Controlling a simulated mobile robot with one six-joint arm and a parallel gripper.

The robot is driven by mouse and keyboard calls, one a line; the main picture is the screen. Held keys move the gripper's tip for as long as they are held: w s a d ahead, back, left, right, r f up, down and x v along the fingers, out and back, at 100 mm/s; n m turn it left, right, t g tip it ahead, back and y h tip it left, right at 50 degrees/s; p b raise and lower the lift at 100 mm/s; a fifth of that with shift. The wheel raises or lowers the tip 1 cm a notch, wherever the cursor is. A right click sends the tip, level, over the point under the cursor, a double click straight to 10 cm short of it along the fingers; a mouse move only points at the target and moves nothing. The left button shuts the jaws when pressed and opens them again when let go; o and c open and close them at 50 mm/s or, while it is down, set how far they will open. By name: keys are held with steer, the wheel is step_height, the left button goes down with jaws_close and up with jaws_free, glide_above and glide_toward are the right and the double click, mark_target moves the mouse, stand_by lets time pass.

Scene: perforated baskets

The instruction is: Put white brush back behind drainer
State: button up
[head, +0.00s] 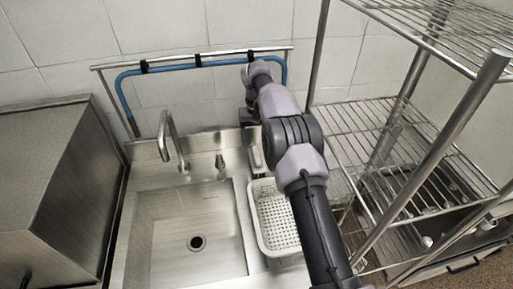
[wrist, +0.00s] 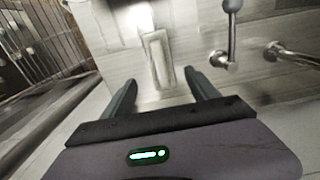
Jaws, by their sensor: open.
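The drainer is a white perforated basket (head: 275,215) on the counter right of the sink, partly hidden by my arm. It shows blurred at the top of the wrist view. Behind it, toward the wall, lies a narrow whitish rectangular piece with a raised rim (head: 257,158). In the wrist view this piece (wrist: 158,60) lies ahead of my fingertips, roughly centred between them. My gripper (wrist: 162,88) is open, with nothing between its fingers. In the head view my gripper (head: 249,118) is a dark shape near the back wall. I cannot make out the white brush for certain.
A steel sink (head: 196,240) with a faucet (head: 170,140) lies left of the drainer. A blue hose (head: 220,63) hangs on a wall rail behind my gripper. Wire shelving (head: 370,125) stands close on the right. A steel cabinet (head: 50,180) stands at the left.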

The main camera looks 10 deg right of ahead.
steer(key=s+a+r+t, duration=0.1)
steer(key=s+r, duration=0.3)
steer(key=r, duration=0.4)
steer(key=s+r+m+t+y, duration=0.1)
steer(key=s+r, duration=0.4)
steer(key=r, duration=0.3)
steer(key=s+a+r+t, duration=0.1)
steer(key=s+r, duration=0.3)
steer(key=r, duration=0.4)
steer(key=s+a+r+m+t, duration=0.1)
steer(key=s+r+m+t, duration=0.1)
steer(key=s, duration=2)
steer(key=s+f+m+y, duration=0.1)
steer(key=s+f, duration=0.3)
steer(key=s, duration=0.3)
steer(key=shift+a+f+t, duration=0.15)
steer(key=shift+a+t, duration=0.25)
steer(key=shift+a, duration=0.05)
steer(key=shift+s, duration=0.1)
step_height(320, 180, down, 7)
steer(key=b, duration=0.7)
steer(key=shift+f, duration=0.15)
